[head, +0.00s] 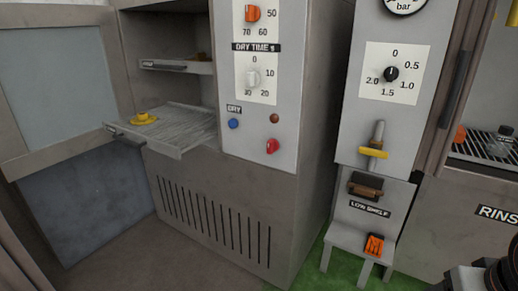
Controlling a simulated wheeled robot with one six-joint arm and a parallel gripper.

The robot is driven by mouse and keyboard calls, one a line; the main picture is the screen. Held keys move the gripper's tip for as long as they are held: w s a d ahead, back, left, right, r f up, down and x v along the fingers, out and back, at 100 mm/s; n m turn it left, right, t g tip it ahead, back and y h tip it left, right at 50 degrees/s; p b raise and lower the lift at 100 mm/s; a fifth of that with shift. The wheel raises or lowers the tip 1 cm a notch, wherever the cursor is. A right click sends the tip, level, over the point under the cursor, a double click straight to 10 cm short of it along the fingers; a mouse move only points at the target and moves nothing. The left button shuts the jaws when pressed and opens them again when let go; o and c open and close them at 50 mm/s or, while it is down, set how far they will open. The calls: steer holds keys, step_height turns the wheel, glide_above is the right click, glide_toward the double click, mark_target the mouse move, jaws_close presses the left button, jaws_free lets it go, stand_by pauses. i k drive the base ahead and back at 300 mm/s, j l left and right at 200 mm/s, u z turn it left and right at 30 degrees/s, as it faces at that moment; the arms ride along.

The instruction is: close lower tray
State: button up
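The lower tray (185,121) is a grey ribbed shelf at the left of the head view. It is pulled out of the grey dryer cabinet and sticks out well past its front. A yellow object (144,119) with a round base sits near the tray's outer left end. The upper tray (178,66) is above it, inside the cabinet opening, with a small brown thing at its back. My gripper's fingertips are not in view; only dark parts, apparently of my arm, show in the bottom right corner.
The cabinet door (65,80) stands open at the left. The control panel (258,80) with knobs and buttons is right of the opening. A low shelf (360,241) holds an orange item (374,245). The floor before the cabinet (150,250) is clear.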

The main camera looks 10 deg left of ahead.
mark_target(175, 114)
steer(key=u, duration=1.55)
